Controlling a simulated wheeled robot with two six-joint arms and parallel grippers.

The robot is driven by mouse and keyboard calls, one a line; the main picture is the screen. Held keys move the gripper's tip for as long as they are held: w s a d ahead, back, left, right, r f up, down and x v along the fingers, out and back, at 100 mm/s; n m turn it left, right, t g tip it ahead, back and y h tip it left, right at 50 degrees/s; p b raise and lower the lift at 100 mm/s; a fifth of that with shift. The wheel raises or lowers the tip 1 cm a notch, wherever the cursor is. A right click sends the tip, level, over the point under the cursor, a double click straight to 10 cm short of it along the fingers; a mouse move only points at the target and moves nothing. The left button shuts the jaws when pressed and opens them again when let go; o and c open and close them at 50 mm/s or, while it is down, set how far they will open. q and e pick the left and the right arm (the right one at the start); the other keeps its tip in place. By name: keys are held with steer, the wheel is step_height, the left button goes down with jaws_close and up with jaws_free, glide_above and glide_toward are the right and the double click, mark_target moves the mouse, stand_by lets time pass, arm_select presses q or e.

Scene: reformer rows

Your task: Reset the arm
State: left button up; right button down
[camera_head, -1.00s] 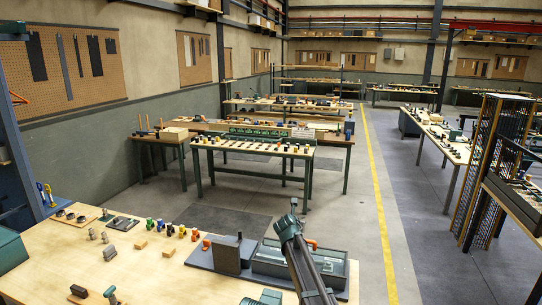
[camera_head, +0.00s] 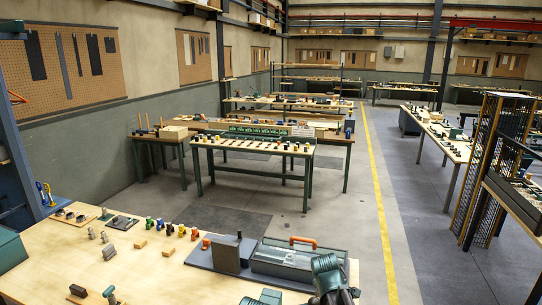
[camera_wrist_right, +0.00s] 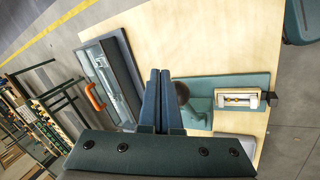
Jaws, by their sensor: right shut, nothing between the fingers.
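My right gripper (camera_wrist_right: 160,75) shows in the right wrist view with its two dark blue fingers side by side, shut and empty. It points over the wooden bench (camera_wrist_right: 210,40), between a grey case with an orange handle and a teal fixture (camera_wrist_right: 200,88). In the head view, part of my right arm (camera_head: 328,275) shows at the bottom edge, in front of the bench's right end. The right gripper itself cannot be made out there. My left arm and gripper are not in view.
The grey clear-lidded case (camera_head: 285,262) with its orange handle (camera_head: 303,241) sits at the bench's right end beside a dark upright block (camera_head: 227,255). Several coloured pieces (camera_head: 170,229) and small wooden blocks stand to the left. Open floor (camera_head: 330,215) lies beyond the bench.

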steer(key=s+a+f+m+g+y, duration=0.1)
steer(key=s+f+m+g+y, duration=0.15)
steer(key=s+m, duration=1.05)
steer(key=s+a+f+n+g+b, duration=0.1)
steer(key=s+a+f+n+b, duration=0.2)
steer(key=f+b, duration=0.5)
steer(key=s+a+f+n+g+h+b, duration=0.1)
steer(key=s+a+f+n+b, duration=0.2)
steer(key=s+a+f+b, duration=0.3)
steer(key=shift+a+f+b, duration=0.85)
steer(key=shift+a+b, duration=0.25)
steer(key=shift+b, duration=0.1)
steer(key=shift+s, duration=0.1)
